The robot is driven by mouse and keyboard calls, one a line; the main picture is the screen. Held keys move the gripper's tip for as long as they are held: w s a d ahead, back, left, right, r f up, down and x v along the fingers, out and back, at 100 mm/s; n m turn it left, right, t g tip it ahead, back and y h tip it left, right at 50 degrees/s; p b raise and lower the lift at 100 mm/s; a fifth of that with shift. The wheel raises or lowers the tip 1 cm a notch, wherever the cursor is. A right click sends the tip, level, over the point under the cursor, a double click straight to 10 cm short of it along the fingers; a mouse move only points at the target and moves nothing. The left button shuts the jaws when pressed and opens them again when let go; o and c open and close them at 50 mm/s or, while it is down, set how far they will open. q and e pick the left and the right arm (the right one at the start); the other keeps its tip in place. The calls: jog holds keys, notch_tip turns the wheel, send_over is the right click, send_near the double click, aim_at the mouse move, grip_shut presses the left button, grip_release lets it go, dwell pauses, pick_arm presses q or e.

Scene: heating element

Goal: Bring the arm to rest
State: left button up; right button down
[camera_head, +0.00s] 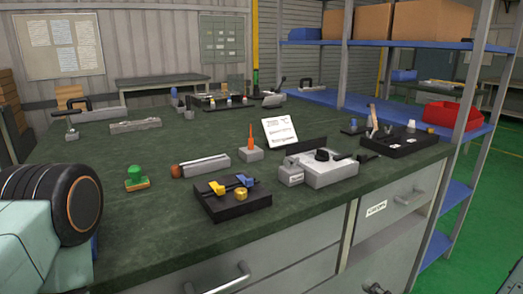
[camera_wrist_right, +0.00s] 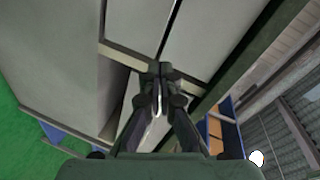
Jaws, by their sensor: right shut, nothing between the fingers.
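My right gripper (camera_wrist_right: 157,84) shows in the middle of the wrist view. Its two dark fingers are shut together with nothing between them. Beyond the fingertips are the grey drawer fronts (camera_wrist_right: 205,40) of the workbench, seen at a tilt, and I see no clear contact with them. In the head view, a small dark shape at the bottom edge, in front of the drawers, may be part of this gripper; I cannot tell. A pale teal arm link of mine with a black round joint fills the lower left of the head view. My left gripper is not in view.
The green-topped workbench (camera_head: 130,215) carries a black fixture with yellow parts (camera_head: 234,199), a grey device (camera_head: 328,170), a green-knobbed stamp (camera_head: 136,178) and a black tray (camera_head: 400,140). Drawer handles (camera_head: 228,278) stick out in front. A blue shelf rack (camera_head: 440,43) stands right.

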jog(key=s+a+f+n+g+h+p, duration=0.1)
jog(key=s+a+f+n+g+h, duration=0.25)
jog(key=s+f+n+g, duration=0.65)
jog(key=s+g+h+p, duration=0.2)
jog(key=s+g, duration=0.2)
jog(key=s, duration=1.7)
jog(key=shift+s+a+f+m, duration=0.15)
jog(key=shift+a+f+m, duration=0.2)
jog(key=shift+f+m, duration=0.1)
jog(key=shift+h, duration=0.25)
